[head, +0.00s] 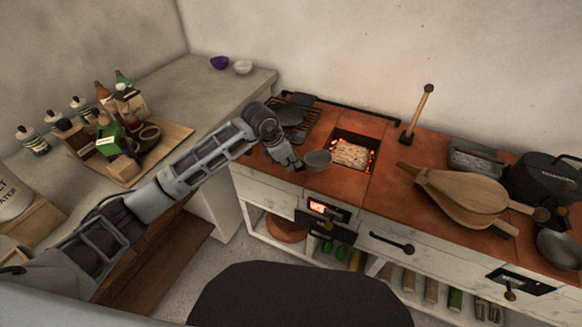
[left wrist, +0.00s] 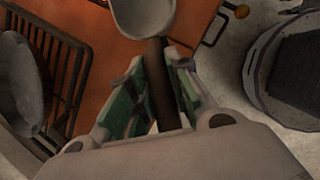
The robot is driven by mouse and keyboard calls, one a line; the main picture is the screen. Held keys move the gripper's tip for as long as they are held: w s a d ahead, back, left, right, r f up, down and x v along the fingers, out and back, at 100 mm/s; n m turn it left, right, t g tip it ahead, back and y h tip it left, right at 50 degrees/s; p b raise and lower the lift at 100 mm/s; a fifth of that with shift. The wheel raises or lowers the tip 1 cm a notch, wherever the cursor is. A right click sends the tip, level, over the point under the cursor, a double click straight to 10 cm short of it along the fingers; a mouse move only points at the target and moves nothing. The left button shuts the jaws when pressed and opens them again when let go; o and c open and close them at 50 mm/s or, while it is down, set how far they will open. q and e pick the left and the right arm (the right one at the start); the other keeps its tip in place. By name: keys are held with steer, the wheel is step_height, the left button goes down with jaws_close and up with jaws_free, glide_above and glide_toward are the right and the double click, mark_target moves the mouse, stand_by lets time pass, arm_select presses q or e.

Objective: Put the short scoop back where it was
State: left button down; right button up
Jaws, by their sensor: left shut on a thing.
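The short scoop has a grey bowl (head: 318,158) and a dark handle. My left gripper (head: 291,164) is shut on its handle, over the front edge of the terracotta-coloured hearth top. In the left wrist view the handle (left wrist: 158,75) runs between the green-padded fingers (left wrist: 157,92), and the bowl (left wrist: 146,14) points away from the gripper, partly cut off by the top edge. The bowl is beside the glowing fire opening (head: 352,153), on its left in the head view. I cannot tell whether the scoop touches the hearth top. My right gripper is not in view.
A grill rack (left wrist: 62,60) with a dark pan (left wrist: 18,75) lies left of the gripper. Bellows (head: 462,190), a metal tin (head: 475,158), an upright wooden-handled tool (head: 418,112) and a black pot (head: 545,178) stand to the right. Hearth top between fire and bellows is clear.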

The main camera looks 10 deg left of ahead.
arm_select(q)
step_height(320, 180, down, 3)
steer(key=shift+r, duration=0.1)
steer(key=shift+f, duration=0.2)
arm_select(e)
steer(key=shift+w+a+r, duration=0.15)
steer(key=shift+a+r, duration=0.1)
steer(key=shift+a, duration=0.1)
arm_select(q)
steer(key=shift+f, duration=0.1)
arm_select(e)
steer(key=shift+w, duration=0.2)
arm_select(q)
steer(key=c, duration=1.3)
jaws_free()
steer(key=shift+c, duration=0.2)
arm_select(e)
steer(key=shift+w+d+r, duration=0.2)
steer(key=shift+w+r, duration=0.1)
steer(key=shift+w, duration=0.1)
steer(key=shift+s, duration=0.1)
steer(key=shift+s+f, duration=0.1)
